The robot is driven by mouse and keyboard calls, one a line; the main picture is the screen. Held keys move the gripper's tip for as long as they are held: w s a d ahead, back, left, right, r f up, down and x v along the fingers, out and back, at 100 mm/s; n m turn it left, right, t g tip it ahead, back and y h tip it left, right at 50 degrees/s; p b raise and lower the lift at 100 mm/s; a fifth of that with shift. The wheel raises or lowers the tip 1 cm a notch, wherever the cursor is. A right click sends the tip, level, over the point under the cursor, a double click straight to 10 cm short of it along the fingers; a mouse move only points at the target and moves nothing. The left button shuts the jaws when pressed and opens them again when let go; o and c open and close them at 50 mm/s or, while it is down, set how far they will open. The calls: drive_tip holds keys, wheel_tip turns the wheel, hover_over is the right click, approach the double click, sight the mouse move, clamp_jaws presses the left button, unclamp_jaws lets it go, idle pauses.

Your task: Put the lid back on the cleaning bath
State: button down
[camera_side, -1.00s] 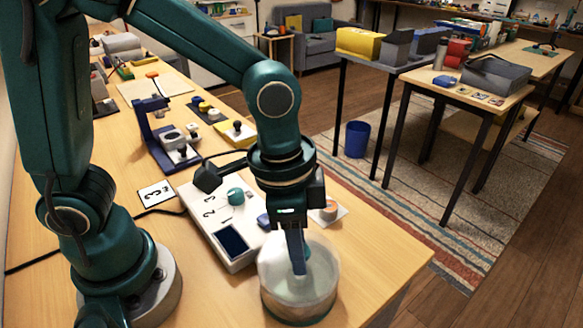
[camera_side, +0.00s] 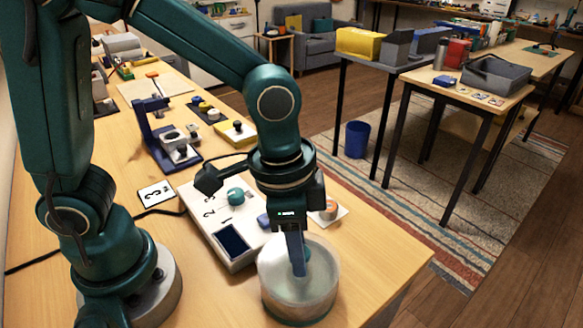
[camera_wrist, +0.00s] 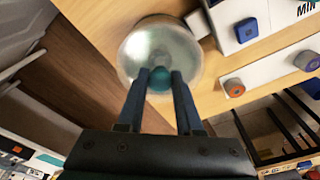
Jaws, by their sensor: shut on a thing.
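The cleaning bath (camera_side: 298,302) is a round, clear, tub-like vessel near the front edge of the bench. A round translucent lid (camera_wrist: 143,47) with a teal knob (camera_wrist: 160,79) lies over its mouth. My gripper (camera_side: 299,270) points down over the bath, its fingers closed on both sides of the knob; in the wrist view the fingertips (camera_wrist: 160,76) flank it. The lid looks level and at the bath's rim, but I cannot tell whether it is fully seated. The fingers partly hide the knob in the side view.
A white control unit (camera_side: 222,222) with a dark screen and teal knob stands just left of the bath. An orange roller-like part (camera_side: 329,210) sits on a white card behind it. A blue stand (camera_side: 160,140) is farther back. The bench to the right of the bath is clear.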

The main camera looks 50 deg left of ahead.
drive_tip(key=shift+c, duration=2.4)
unclamp_jaws()
drive_tip(key=o, duration=0.5)
drive_tip(key=shift+r, duration=3.55)
drive_tip(key=shift+c, duration=0.4)
